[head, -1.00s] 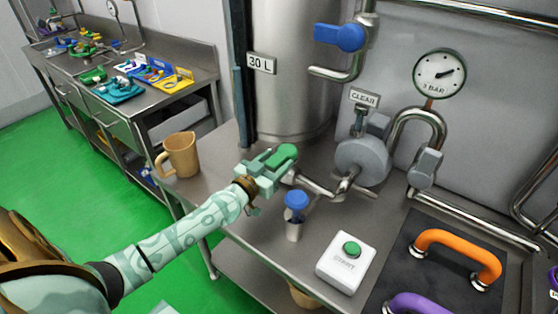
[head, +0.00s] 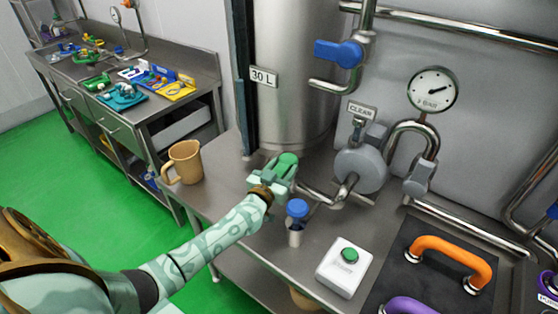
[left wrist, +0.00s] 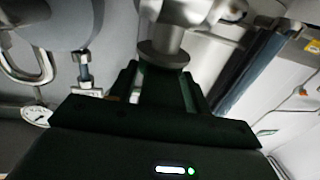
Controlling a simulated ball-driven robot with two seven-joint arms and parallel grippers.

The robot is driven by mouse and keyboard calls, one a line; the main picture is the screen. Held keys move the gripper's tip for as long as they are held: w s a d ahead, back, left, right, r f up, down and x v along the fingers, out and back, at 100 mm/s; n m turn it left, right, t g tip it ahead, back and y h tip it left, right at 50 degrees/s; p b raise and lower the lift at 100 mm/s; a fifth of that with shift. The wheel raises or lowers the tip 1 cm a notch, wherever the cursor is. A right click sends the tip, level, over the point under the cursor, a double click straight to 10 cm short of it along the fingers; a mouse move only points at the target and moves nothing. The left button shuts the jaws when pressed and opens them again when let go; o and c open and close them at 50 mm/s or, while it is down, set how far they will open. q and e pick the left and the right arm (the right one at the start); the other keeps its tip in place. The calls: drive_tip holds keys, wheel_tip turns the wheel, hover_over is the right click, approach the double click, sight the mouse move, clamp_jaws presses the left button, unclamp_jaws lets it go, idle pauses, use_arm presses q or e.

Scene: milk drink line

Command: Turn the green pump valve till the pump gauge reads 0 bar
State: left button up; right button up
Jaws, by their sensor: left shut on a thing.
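The green pump valve handle (head: 287,163) sits on the pipe below the steel tank. My left gripper (head: 278,172) is shut on the handle, and its jaws hide part of it. In the left wrist view the gripper's dark fingers (left wrist: 160,85) close around the valve below a round metal stem (left wrist: 163,50). The pump gauge (head: 433,89) is a white dial on the wall at the right, its needle pointing right and slightly up; its numbers are too small to read. The gauge also shows small in the left wrist view (left wrist: 37,115). My right gripper is not in view.
A blue-capped valve (head: 297,210) stands close to the gripper's right. A white box with a green start button (head: 341,268) is in front. A tan jug (head: 184,162) stands left. A blue-handled valve (head: 338,52) is above. An orange handle (head: 452,255) lies right.

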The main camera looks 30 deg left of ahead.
use_arm(q)
drive_tip(key=n+y+p, duration=0.1)
drive_tip(key=r+y+p, duration=0.1)
drive_tip(key=shift+w+d+n+g+y, duration=0.15)
drive_tip(key=shift+d+n+g+y, duration=0.15)
drive_tip(key=shift+n+y, duration=0.1)
drive_tip(key=shift+d+f+n+y+p, duration=0.15)
drive_tip(key=shift+f+n+y+p, duration=0.25)
drive_tip(key=shift+y, duration=0.2)
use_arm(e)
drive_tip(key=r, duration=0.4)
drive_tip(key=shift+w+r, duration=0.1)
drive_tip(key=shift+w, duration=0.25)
use_arm(q)
drive_tip(key=o, duration=1.1)
drive_tip(key=shift+f, duration=0.1)
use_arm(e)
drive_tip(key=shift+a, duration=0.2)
